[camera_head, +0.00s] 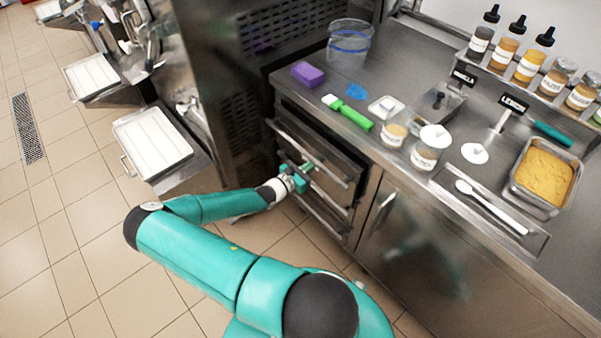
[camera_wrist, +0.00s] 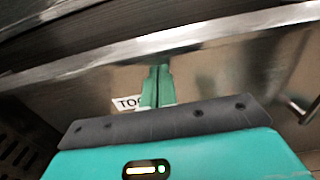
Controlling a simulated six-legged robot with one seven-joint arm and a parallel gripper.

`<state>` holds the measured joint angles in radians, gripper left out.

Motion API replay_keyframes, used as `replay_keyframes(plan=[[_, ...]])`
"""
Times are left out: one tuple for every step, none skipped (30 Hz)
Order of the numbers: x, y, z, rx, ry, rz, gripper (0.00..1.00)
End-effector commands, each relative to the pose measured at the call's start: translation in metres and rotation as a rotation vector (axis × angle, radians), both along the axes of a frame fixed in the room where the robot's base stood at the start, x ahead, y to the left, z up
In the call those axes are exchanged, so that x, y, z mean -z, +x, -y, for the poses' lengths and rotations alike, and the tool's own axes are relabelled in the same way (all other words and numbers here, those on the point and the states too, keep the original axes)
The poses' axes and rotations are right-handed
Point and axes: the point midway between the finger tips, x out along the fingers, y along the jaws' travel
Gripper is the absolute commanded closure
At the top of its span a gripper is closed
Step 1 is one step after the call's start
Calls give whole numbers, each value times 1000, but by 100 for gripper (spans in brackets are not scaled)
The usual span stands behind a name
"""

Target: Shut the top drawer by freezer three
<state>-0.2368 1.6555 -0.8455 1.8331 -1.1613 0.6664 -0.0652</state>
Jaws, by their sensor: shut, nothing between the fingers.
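The top drawer (camera_head: 330,171) is in the steel drawer unit under the counter, beside the dark freezer body. A dark gap shows behind its upper edge, so it seems to stand partly out. In the wrist view its front panel (camera_wrist: 215,85) fills the middle, with a bright rim above and a white label (camera_wrist: 126,103) reading "TO", partly hidden by my fingers. My gripper (camera_head: 306,168) is shut and empty, its tips at the drawer front. In the wrist view the green fingers (camera_wrist: 158,72) lie together just below the rim. I cannot tell whether they touch.
Lower drawers (camera_head: 325,212) and a cupboard door (camera_head: 410,235) sit below the counter. The countertop holds a purple sponge (camera_head: 308,74), a green brush (camera_head: 350,114), jars and a tan-filled pan (camera_head: 545,172). A white tray (camera_head: 152,140) stands out at left. The tiled floor there is clear.

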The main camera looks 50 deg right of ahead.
Motion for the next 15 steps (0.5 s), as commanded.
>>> replay_keyframes(plan=[[1, -3, 9, 1, -1, -1, 100], [1, -4, 14, 2, 0, 0, 100], [0, -5, 20, 2, -1, 0, 100], [0, -6, 24, 1, -1, 0, 100], [0, -7, 28, 1, -1, 0, 100], [1, -8, 32, 1, 0, -1, 100], [1, -8, 34, 1, 1, -1, 100], [1, -9, 37, 0, 0, -1, 100], [0, -9, 39, 0, 0, -1, 100], [0, -9, 41, 0, 0, 0, 100], [0, -10, 43, 0, 0, 0, 100], [0, -10, 44, 0, 0, 0, 100], [0, -10, 45, 0, 0, 1, 100], [0, -10, 46, 0, 0, 1, 100], [-1, -11, 47, 1, 0, 1, 100]])
